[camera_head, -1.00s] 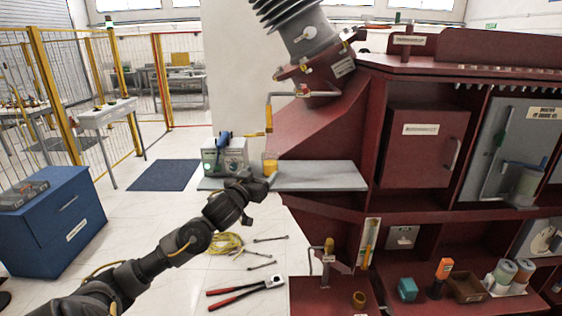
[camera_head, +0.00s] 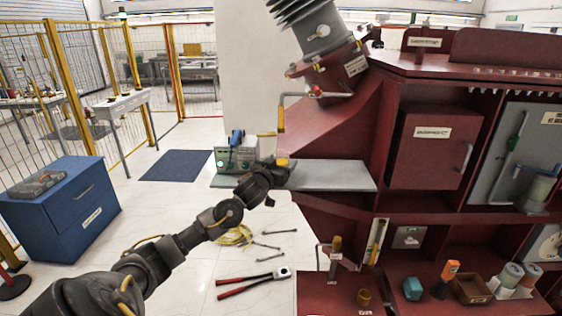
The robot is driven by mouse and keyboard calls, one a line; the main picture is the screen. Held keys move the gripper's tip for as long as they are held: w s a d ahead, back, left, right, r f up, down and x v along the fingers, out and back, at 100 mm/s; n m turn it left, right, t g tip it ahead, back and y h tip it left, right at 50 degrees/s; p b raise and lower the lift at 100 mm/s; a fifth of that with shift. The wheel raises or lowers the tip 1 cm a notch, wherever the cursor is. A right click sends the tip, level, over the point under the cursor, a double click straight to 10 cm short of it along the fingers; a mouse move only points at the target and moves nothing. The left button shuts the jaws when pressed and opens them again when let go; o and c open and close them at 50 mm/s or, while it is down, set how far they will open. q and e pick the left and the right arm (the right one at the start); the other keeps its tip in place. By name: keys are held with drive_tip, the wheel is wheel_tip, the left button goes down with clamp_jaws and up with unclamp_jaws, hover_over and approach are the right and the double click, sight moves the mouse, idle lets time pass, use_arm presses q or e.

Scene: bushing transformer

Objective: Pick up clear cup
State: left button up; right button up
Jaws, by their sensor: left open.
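A small clear cup (camera_head: 282,157) with yellow in its lower part stands on the grey shelf (camera_head: 335,176), near the shelf's back edge. My left gripper (camera_head: 281,170) is open, in front of the cup in the camera_head view, and covers part of its base. I cannot tell whether the fingers are around the cup or only near it. My right gripper is not in view.
A grey instrument box (camera_head: 236,158) with a blue part stands left of the cup. A pipe (camera_head: 281,118) with a yellow section hangs just above it. The dark red transformer body (camera_head: 340,135) rises behind and right. The shelf's right part is clear.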

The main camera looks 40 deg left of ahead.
sight(284, 159)
use_arm(q)
drive_tip(key=shift+p+x, duration=0.3)
drive_tip(key=shift+x, duration=1.2)
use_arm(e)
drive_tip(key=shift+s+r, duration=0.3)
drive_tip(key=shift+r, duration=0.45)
use_arm(q)
drive_tip(key=shift+s, duration=0.1)
drive_tip(key=shift+c, duration=0.2)
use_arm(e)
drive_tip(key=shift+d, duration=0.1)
use_arm(q)
drive_tip(key=c, duration=1.1)
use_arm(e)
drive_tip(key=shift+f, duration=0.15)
